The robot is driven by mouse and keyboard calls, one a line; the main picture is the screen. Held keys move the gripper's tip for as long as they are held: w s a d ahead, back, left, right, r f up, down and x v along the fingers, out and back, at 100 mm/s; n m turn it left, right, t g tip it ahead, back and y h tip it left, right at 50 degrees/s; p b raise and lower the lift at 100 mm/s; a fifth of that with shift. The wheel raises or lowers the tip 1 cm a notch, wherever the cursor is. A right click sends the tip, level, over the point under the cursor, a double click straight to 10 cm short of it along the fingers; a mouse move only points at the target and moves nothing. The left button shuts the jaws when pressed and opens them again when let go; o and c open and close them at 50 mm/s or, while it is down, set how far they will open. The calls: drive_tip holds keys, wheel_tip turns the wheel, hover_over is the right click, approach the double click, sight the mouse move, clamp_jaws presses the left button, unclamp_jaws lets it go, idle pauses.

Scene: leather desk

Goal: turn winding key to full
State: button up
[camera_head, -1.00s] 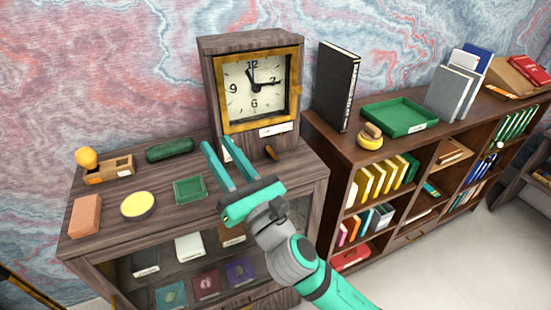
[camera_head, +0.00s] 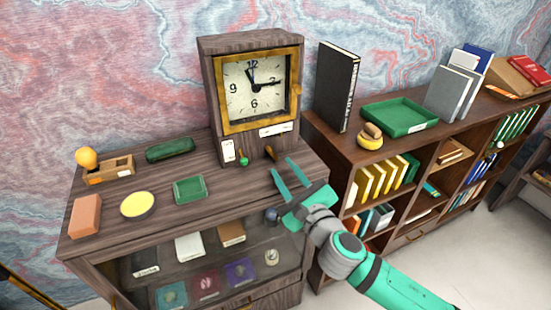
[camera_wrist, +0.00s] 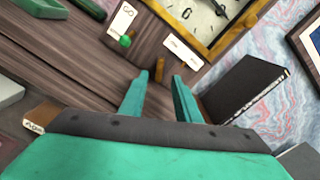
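The wooden clock (camera_head: 207,95) with a yellow-framed dial stands at the back of the cabinet top. A small brass-coloured key (camera_head: 270,153) sticks out low on its front, right of a green knob (camera_head: 244,160). My gripper (camera_head: 283,167) is open and empty, just in front of and to the right of the key, apart from it in the head view. In the wrist view, the key (camera_wrist: 159,69) appears beyond and between the two fingertips (camera_wrist: 160,80). The green knob (camera_wrist: 125,41) is left of it there. The key's marks are too small to read.
The cabinet top (camera_head: 140,235) holds a green tray (camera_head: 189,190), a yellow round dish (camera_head: 138,204), an orange-pink block (camera_head: 85,215) and a green case (camera_head: 169,150), all left of the clock. A black binder (camera_head: 338,86) stands on the shelf to the right.

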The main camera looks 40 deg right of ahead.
sight(273, 155)
drive_tip(key=shift+x, duration=3.05)
clamp_jaws()
